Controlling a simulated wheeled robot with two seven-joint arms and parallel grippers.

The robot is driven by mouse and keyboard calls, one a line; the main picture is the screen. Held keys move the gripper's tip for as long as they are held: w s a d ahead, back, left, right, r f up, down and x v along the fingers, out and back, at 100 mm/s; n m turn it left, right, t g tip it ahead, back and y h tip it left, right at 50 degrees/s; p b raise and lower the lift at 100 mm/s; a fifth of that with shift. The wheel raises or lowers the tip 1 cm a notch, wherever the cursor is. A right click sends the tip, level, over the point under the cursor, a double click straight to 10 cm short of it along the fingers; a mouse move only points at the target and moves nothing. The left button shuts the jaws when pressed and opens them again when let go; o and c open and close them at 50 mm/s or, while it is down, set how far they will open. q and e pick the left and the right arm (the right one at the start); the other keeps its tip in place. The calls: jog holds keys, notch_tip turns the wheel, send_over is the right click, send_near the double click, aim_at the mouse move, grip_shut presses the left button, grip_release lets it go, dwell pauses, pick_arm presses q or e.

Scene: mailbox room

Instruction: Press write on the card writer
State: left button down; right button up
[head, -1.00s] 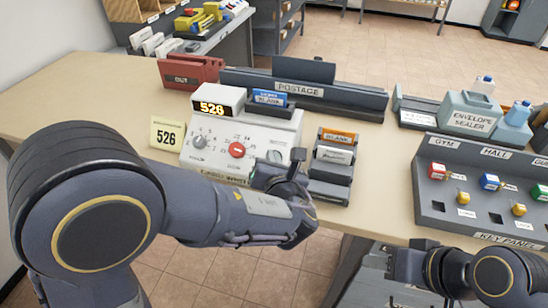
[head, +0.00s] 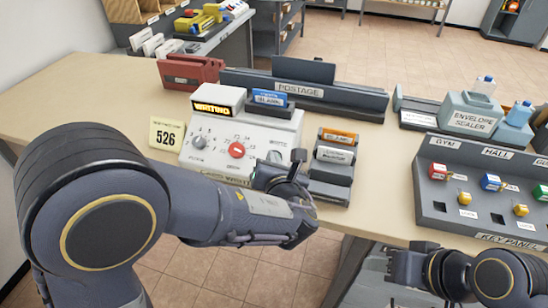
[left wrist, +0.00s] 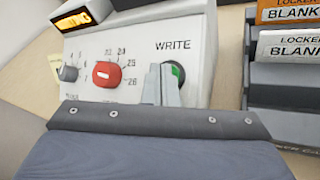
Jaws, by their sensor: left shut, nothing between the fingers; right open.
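The card writer (head: 205,143) is a white box with a grey knob, a red dial and a lit display (head: 212,107) that reads WRITING. A blue card (head: 270,98) stands in its top slot. In the left wrist view the green write button (left wrist: 177,73) sits under the word WRITE. My left gripper (left wrist: 162,82) is shut and empty, its fingertips at the button and partly covering it. It also shows in the head view (head: 277,163) at the writer's front right. My right gripper (head: 392,268) is open and empty, below the key panel.
A yellow 526 sign (head: 167,133) stands left of the writer. A dark rack of blank cards (head: 332,170) is close on the right. The postage rack (head: 300,92) stands behind, and the key panel (head: 485,195) and envelope sealer (head: 470,115) are further right.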

dwell(0.4)
pick_arm(q)
jog(key=shift+s+a+r+p, duration=0.15)
jog(key=shift+s+r+p, duration=0.25)
jog(key=shift+r+p, duration=0.2)
jog(key=s+r+p, duration=0.1)
jog(key=r+p, duration=0.1)
jog(key=s+a+r+p, duration=0.1)
jog(key=r, duration=0.1)
jog(key=shift+s+r, duration=0.1)
jog(key=shift+s, duration=0.25)
jog(key=shift+d, duration=0.1)
dwell(0.6)
